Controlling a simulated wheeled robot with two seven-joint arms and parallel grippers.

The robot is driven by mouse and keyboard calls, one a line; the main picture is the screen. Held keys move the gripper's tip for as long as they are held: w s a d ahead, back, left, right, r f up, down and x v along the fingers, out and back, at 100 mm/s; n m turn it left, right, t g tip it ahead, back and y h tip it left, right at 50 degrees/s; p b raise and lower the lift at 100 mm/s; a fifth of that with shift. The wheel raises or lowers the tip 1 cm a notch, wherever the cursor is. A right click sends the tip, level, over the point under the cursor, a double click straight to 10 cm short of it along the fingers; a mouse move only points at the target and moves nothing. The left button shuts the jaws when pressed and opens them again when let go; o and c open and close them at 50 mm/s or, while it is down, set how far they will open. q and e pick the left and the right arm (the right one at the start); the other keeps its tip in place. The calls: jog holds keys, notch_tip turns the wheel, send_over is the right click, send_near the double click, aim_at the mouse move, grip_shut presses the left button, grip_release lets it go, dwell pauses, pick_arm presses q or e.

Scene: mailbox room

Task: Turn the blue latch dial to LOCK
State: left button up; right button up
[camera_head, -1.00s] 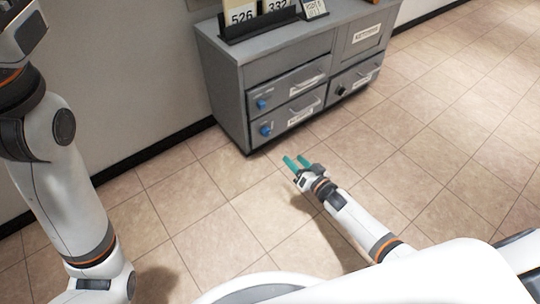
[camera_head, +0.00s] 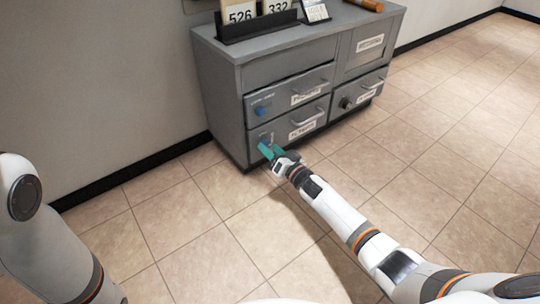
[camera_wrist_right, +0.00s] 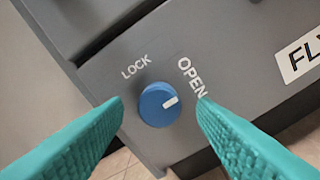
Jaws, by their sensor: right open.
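The blue latch dial (camera_wrist_right: 158,104) is on the grey drawer front, with its white pointer mark turned toward the word OPEN (camera_wrist_right: 191,77). The word LOCK (camera_wrist_right: 136,67) is printed up and left of it. My right gripper (camera_head: 266,150) is open and empty in front of the lower left drawer. In the right wrist view its teal fingers (camera_wrist_right: 160,110) show on either side of the dial, with gaps; I cannot tell how far off they are in depth. In the head view the gripper partly covers this lower dial. My left gripper is out of view.
A second blue dial (camera_head: 260,110) is on the drawer above. A black knob (camera_head: 347,103) is on the right drawer. The grey cabinet (camera_head: 228,118) carries a black rack (camera_head: 257,27) with number cards. Drawer handles (camera_head: 309,114) stick out. The tiled floor (camera_head: 440,160) to the right is clear.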

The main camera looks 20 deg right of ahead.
jog(key=shift+w+a, duration=0.15)
jog(key=shift+w, duration=0.35)
jog(key=c, duration=1)
